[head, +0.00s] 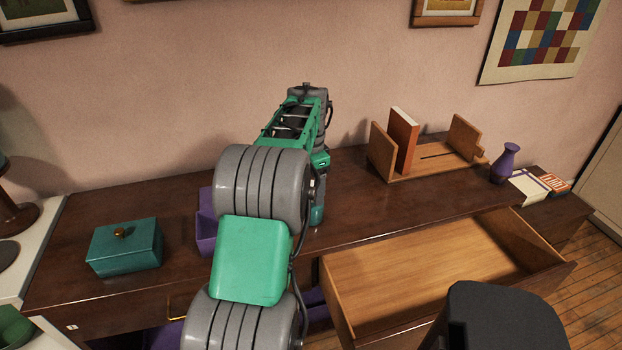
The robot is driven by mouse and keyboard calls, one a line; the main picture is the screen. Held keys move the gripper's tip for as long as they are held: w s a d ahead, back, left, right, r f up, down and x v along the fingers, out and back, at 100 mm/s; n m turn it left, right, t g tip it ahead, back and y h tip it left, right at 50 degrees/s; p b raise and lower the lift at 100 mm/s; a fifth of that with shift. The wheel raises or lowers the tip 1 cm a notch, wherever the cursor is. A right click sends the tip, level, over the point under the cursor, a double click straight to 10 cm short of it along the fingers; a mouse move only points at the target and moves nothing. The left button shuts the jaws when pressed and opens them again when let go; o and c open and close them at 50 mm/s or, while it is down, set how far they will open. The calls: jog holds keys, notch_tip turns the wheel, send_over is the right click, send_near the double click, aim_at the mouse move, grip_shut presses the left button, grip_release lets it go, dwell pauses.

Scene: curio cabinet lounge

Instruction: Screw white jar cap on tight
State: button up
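No white jar and no white cap can be seen in the head view. My own arm runs up the middle of the picture and covers part of the cabinet top behind it. My gripper's fingers do not show; they are hidden behind my arm links. A small teal piece shows low beside the arm, at the cabinet top, and I cannot tell what it belongs to.
On the dark cabinet top (362,218) stand a teal lidded box (125,250), a purple container (206,225) partly behind my arm, a wooden book rack (440,160) with an orange book (402,140), and a purple vase (505,162). An empty drawer (430,270) stands open at front right.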

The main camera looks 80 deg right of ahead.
jog(key=m+p, duration=0.1)
jog(key=m, duration=0.3)
jog(key=shift+r, duration=0.15)
jog(key=m+p, duration=0.1)
jog(key=m, duration=0.3)
jog(key=m+p, duration=0.2)
jog(key=m, duration=0.7)
jog(key=shift+w+f, duration=0.1)
jog(key=shift+f, duration=0.25)
jog(key=o, duration=1.6)
jog(key=shift+c, duration=0.2)
jog(key=shift+o, duration=1.1)
